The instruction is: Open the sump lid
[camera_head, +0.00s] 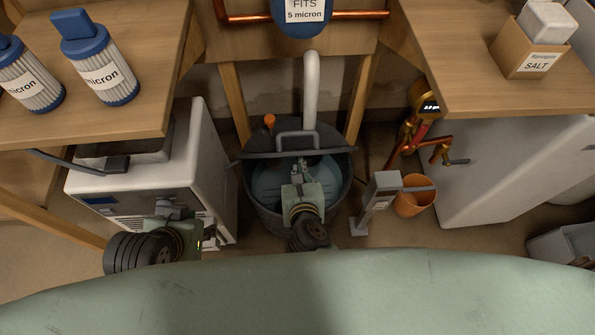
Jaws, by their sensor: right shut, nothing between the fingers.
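The sump (249,185) is a dark round tub on the floor in the middle, with bluish water in its front part. Its dark lid (255,154) shows as a wide flat edge across the tub, with the front part of the opening uncovered. A grey bar handle (297,134) stands on the lid. My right gripper (300,165) is shut and empty over the tub, its tips just in front of the handle; I cannot tell whether they touch the lid. My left gripper (202,240) is low at the left, beside the white cabinet, its fingers unclear.
A white pipe (311,90) rises behind the lid handle, and an orange knob (270,121) is at the back left. A white cabinet (150,185) stands left. A grey post (382,190) and orange bucket (415,196) stand right. Wooden counters (460,75) overhang both sides.

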